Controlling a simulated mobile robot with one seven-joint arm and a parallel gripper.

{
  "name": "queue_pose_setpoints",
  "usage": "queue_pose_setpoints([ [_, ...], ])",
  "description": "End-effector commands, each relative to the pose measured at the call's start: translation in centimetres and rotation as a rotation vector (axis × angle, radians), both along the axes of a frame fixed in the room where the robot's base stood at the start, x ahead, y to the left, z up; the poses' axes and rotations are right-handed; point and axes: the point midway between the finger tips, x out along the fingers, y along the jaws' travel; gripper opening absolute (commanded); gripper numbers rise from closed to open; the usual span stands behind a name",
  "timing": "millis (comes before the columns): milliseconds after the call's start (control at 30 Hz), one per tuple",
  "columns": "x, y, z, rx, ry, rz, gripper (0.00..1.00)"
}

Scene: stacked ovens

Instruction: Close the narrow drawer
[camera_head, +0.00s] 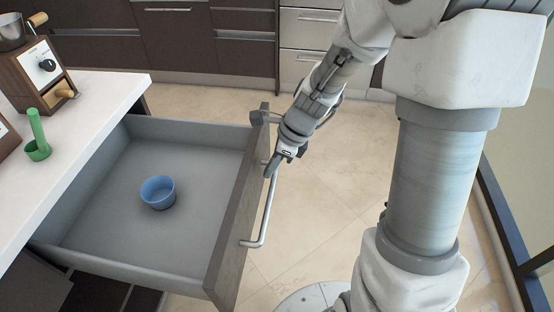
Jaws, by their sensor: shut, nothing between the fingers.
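The narrow drawer (125,240) is pulled far out from under the white counter, its grey inside in plain view. Its dark wooden front (236,225) faces right and carries a long metal bar handle (268,212). A blue bowl (158,192) sits upright on the drawer floor. My gripper (270,172) is shut and empty. It points down beside the outer face of the drawer front, at the far end of the handle. I cannot tell whether it touches the handle.
The white counter (75,130) holds a wooden coffee grinder (38,72) and a green utensil (38,140). Dark cabinets (180,40) line the back. The tiled floor (310,215) right of the drawer front is clear up to my own body.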

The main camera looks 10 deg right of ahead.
Motion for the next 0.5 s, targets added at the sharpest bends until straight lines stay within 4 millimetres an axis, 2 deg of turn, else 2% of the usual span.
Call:
queue_pose_setpoints([
  [33,0.05,0.24,-0.85,0.001,0.002,0.001,0.0],
  [133,0.18,0.52,-1.5,0.0,0.001,0.0,0.0],
  [500,0.24,0.68,-1.69,0.0,0.0,0.0,0.0],
])
